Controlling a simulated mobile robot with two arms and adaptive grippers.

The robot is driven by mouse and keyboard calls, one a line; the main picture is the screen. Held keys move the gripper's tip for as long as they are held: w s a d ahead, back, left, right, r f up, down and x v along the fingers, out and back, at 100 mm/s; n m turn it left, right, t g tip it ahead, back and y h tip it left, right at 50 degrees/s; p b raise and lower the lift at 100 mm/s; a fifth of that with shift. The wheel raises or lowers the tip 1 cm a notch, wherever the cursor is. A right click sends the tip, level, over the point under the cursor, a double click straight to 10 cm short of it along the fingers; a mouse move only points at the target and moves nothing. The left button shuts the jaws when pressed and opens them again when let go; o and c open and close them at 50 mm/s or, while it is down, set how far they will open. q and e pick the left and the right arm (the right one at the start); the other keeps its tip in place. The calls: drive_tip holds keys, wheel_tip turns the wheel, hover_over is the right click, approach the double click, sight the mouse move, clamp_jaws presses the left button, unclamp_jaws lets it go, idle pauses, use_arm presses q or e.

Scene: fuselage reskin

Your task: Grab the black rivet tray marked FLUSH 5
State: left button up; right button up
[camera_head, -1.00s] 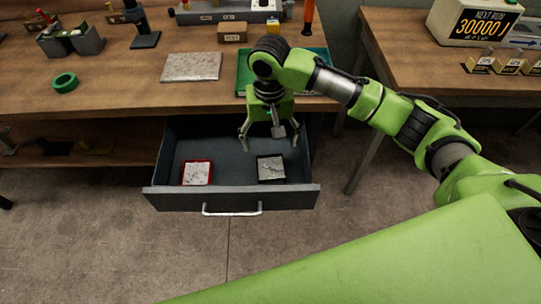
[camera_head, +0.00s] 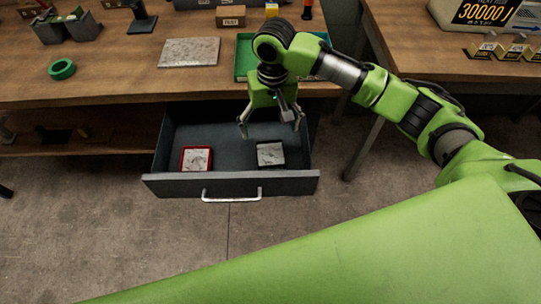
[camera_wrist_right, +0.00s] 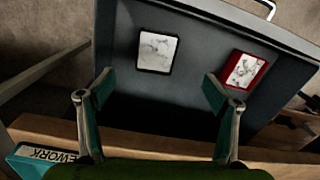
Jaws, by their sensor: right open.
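A black tray (camera_head: 270,154) with a pale grey-white top lies in the open drawer, right of its middle. It also shows in the right wrist view (camera_wrist_right: 157,51), ahead of my fingers. No FLUSH 5 marking can be read on it. My right gripper (camera_head: 270,128) is over the back part of the drawer, fingers spread and pointing down, empty. In the right wrist view its two fingers (camera_wrist_right: 158,92) stand wide apart, with the black tray beyond the gap between them. The gripper does not touch the tray. My left gripper is not in view.
A red tray (camera_head: 196,158) lies in the drawer to the left of the black one. The open drawer (camera_head: 230,186) has raised walls and a front handle. The workbench edge (camera_head: 120,101) is behind it. A green tray (camera_head: 243,62) sits on the bench beside my arm.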

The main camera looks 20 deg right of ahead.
drive_tip(key=d+f+n+y, duration=0.1)
drive_tip(key=n, duration=0.3)
drive_tip(key=n+y+b, duration=0.3)
drive_tip(key=n, duration=0.9)
approach(271, 152)
drive_tip(key=shift+n+t, duration=0.3)
drive_tip(key=shift+t, duration=0.1)
drive_tip(key=x, duration=0.2)
drive_tip(key=s+x, duration=0.1)
drive_tip(key=x, duration=0.2)
drive_tip(key=shift+x, duration=2.85)
drive_tip(key=shift+d, duration=0.1)
drive_tip(key=shift+w, duration=0.1)
drive_tip(key=c, duration=1.3)
drive_tip(key=shift+c, duration=0.7)
drive_tip(key=shift+r, duration=0.15)
